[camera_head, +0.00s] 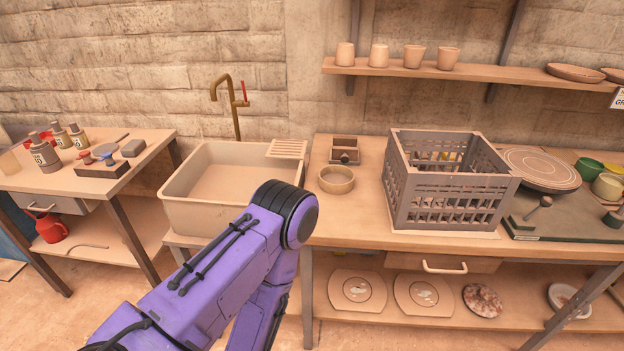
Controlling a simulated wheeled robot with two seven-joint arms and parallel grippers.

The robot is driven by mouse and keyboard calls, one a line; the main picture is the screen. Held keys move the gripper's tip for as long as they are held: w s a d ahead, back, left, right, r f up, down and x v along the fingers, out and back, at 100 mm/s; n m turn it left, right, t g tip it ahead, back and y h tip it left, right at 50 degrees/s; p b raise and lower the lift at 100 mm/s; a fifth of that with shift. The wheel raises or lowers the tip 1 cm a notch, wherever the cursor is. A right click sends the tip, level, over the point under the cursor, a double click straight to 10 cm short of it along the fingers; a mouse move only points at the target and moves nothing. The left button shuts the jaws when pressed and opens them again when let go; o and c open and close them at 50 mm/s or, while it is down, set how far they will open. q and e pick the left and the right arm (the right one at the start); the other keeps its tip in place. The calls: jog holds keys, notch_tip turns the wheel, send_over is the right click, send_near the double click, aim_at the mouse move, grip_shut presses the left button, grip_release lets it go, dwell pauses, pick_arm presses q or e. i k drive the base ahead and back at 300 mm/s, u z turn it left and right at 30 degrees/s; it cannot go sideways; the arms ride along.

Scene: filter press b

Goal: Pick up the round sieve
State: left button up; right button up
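The round sieve appears to be the small, shallow, tan round piece (337,180) with a raised rim. It sits on the wooden worktable, left of the grey crate and just in front of a small wooden box. Its mesh is too small to make out. My purple arm reaches up from the bottom left, and its dark elbow-like joint is in front of the table's left edge, below and left of the sieve. Neither of my grippers is in view.
A grey slatted crate (451,201) stands right of the sieve, with a small wooden box (344,154) behind it. A sink (205,216) with a brass tap (237,112) is to the left. A shelf (400,71) with cups hangs above. Bare table lies in front of the sieve.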

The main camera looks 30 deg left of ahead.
aim_at(334, 179)
jog(key=u, duration=0.8)
jog(key=i, duration=1)
jog(key=u, duration=0.15)
